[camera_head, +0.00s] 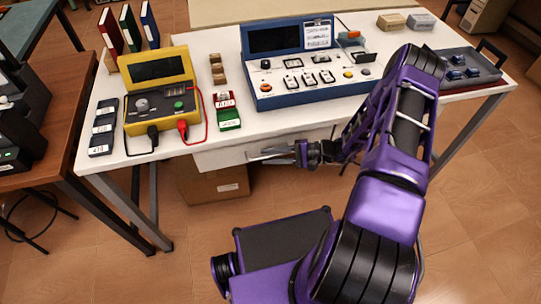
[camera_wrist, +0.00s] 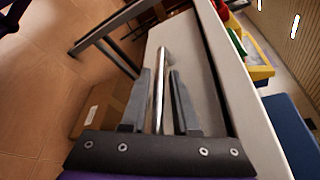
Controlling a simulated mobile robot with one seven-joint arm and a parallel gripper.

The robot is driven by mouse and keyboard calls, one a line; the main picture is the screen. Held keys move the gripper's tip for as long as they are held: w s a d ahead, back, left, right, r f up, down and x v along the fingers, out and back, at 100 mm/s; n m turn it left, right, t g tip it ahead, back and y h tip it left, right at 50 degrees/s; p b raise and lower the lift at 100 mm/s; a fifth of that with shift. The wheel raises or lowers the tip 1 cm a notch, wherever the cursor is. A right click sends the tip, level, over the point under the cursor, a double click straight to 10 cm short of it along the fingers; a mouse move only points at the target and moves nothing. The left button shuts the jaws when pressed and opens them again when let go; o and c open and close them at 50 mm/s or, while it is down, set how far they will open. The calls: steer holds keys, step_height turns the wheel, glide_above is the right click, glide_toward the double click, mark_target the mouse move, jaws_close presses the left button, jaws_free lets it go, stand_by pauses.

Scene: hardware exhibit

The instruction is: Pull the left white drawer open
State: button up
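The left white drawer (camera_head: 222,157) hangs under the front edge of the white table; its pale front also shows in the wrist view (camera_wrist: 199,62). It appears shut. A silver bar handle (camera_wrist: 161,65) runs along the drawer front. My gripper (camera_head: 278,154) is at the drawer front, with its fingers pointing left along the handle. In the wrist view my gripper (camera_wrist: 160,73) has its two dark fingers apart, one on each side of the bar, with narrow gaps showing. My arm hides the area to the right of the handle.
On the white table (camera_head: 190,151) stand a yellow tester (camera_head: 160,118), a blue control panel (camera_head: 310,92), a green-and-red box (camera_head: 227,112) and a grey tray (camera_head: 459,71). A cardboard box (camera_head: 213,186) sits on the floor below the drawer. A brown table (camera_head: 60,135) is at the left.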

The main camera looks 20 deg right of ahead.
jaws_close()
stand_by(1.1)
